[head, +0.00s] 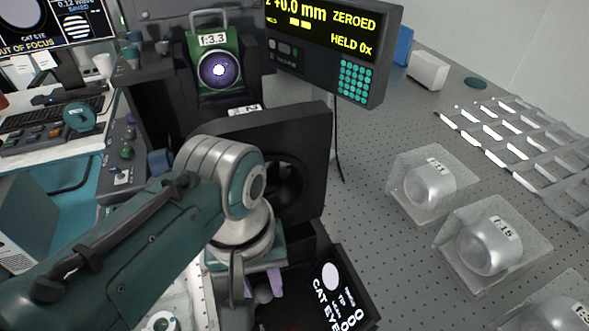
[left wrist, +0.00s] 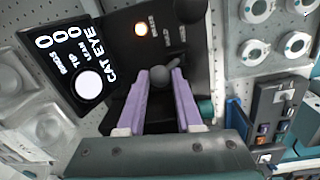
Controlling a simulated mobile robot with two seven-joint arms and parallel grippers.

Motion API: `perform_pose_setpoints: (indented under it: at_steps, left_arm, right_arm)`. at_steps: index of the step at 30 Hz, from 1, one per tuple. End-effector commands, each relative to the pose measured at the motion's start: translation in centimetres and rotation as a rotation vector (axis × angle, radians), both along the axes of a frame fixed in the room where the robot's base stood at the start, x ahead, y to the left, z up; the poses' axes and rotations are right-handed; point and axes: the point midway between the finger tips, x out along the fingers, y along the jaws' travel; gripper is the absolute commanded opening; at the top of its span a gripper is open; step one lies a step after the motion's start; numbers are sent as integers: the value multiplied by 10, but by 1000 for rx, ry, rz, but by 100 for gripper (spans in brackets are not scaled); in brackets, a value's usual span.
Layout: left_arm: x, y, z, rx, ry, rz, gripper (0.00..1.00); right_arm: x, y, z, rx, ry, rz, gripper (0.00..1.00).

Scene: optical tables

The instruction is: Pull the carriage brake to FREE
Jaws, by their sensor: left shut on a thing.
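In the left wrist view my left gripper (left wrist: 163,85) has its two purple fingers closed around a grey ball-ended lever (left wrist: 159,77), which looks like the carriage brake. The lever stands on a dark panel, close to a lit round lamp (left wrist: 141,29). The small lettering near the lamp is too small to read, so I cannot tell the brake's marked position. In the head view my left gripper (head: 262,287) points down beside the "CAT EYE" screen, mostly under my own wrist, and the lever is hidden there. My right gripper is in neither view.
The tilted "CAT EYE" screen (head: 328,290) is close beside my left gripper. A dark upright plate (head: 300,135) with a round opening stands behind my wrist. The readout (head: 335,45) says ZEROED and HELD 0x. Clear cases (head: 487,240) with lenses stand on the table at right.

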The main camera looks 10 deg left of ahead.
Motion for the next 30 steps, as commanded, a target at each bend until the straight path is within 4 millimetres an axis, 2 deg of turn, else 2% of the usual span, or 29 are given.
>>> perform_pose_setpoints:
  at_steps: [10,20,25,30]
  left_arm:
    - [-4,5,4,-54,-36,2,0]
    - [-15,22,6,-257,-174,4,0]
    - [-21,32,0,-388,-266,4,0]
    - [-27,41,-7,-519,-355,2,0]
  right_arm:
    - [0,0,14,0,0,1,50]
    - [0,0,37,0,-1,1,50]
    - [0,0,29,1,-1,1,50]
    - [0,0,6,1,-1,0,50]
